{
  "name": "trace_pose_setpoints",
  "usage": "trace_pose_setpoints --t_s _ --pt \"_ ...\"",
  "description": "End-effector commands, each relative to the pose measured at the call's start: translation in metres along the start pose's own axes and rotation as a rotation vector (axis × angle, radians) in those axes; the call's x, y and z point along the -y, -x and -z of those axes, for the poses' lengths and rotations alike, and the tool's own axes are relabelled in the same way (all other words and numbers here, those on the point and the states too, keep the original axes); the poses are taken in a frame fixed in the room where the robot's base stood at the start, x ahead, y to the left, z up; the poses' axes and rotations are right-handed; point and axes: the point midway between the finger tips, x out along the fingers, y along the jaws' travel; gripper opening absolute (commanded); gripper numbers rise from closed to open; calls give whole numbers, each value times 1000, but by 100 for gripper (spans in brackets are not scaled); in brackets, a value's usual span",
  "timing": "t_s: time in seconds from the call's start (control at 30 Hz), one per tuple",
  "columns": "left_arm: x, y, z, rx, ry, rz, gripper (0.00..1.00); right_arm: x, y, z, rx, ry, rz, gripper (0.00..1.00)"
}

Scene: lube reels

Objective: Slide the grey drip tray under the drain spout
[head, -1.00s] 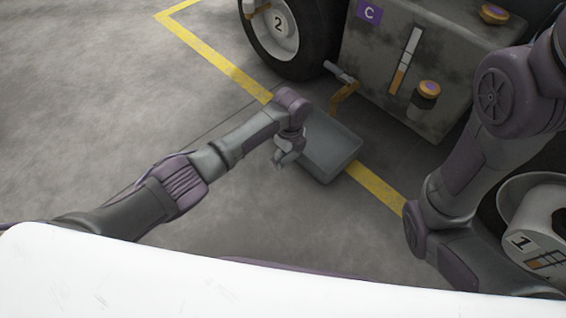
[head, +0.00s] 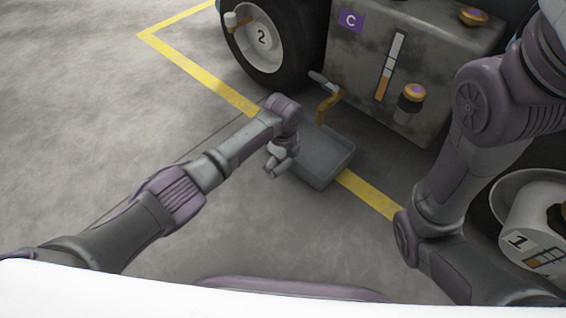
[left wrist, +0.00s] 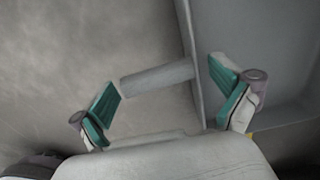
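The grey drip tray (head: 335,150) is a shallow rectangular pan on the floor. It lies partly over the yellow line, on the near side of tank C. The tan drain spout (head: 327,106) comes out of the tank's lower left, just above the tray's far edge in the picture; I cannot tell if it is over the tray. My left gripper (head: 275,165) is at the tray's left side. In the left wrist view it (left wrist: 168,98) is open, with the tray's round grey handle (left wrist: 158,77) between and just beyond its green-padded fingers. My right gripper is out of view.
The grey tank (head: 425,60) labelled C stands behind the tray, beside a black wheel (head: 290,60) marked 2. A white reel or drum (head: 535,225) marked 1 is at right. Yellow floor lines (head: 190,75) cross the floor. Floor at left is clear.

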Motion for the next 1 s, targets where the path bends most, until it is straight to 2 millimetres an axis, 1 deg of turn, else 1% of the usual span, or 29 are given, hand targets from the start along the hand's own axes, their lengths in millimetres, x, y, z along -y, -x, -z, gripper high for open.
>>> trace_pose_setpoints --t_s 0.17,0.27,0.37,0.6,0.7,0.83,1.0 --pt "-1 -1 0 0 1 -3 100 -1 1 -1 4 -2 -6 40" --pt "0 6 0 0 0 0 100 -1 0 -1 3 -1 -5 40" --pt "0 21 -1 1 0 2 100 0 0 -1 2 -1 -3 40" --pt "0 73 -1 2 0 3 100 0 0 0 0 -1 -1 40" --pt "0 92 -1 1 -1 3 100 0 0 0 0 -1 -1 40" --pt "0 109 0 1 0 1 100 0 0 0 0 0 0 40" --pt "0 119 0 -1 0 -1 100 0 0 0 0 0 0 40"
